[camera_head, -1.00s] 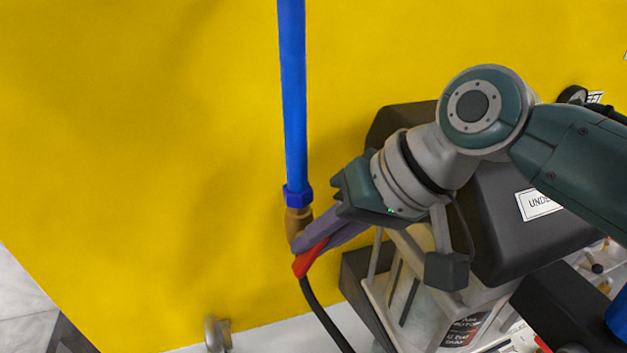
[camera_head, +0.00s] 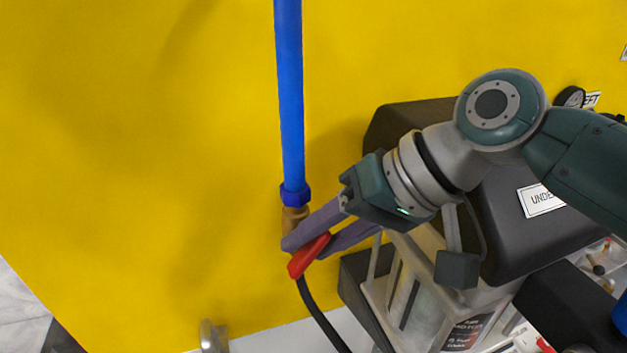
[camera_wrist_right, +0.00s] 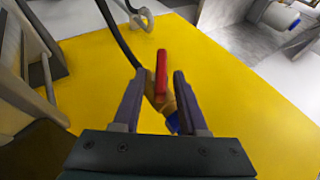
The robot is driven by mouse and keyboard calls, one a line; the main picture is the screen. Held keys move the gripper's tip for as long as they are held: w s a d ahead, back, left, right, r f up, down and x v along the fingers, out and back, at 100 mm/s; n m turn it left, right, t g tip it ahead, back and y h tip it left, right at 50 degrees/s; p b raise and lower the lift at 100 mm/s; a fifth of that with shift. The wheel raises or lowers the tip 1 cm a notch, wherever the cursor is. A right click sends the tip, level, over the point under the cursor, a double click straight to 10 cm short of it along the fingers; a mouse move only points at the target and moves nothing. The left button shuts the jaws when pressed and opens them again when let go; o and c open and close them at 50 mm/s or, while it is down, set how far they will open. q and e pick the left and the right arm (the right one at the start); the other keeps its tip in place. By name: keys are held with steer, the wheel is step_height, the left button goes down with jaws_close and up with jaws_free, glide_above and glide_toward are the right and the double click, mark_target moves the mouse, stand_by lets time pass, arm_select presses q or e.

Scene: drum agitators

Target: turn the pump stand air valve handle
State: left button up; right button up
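The red valve handle (camera_head: 309,256) sits at the foot of a blue vertical pipe (camera_head: 290,100), below a brass fitting (camera_head: 294,220), in front of a yellow surface. My right gripper (camera_head: 305,249) reaches in from the right, with one purple-grey finger on each side of the handle. In the right wrist view the red handle (camera_wrist_right: 161,72) stands between the fingertips, with a gap visible on both sides. The gripper is open around it. The valve body is partly hidden by the fingers. My left gripper is not in view.
A black hose (camera_head: 320,318) runs down from the valve. A dark housing with a label (camera_head: 540,200) and a light frame (camera_head: 440,300) stand close to the right, under my arm. A metal ring fitting (camera_head: 212,337) is at lower left. The yellow surface (camera_head: 130,150) left of the pipe is clear.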

arm_select(q)
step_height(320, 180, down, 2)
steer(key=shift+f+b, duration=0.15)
steer(key=shift+b, duration=1)
arm_select(e)
steer(key=v, duration=1)
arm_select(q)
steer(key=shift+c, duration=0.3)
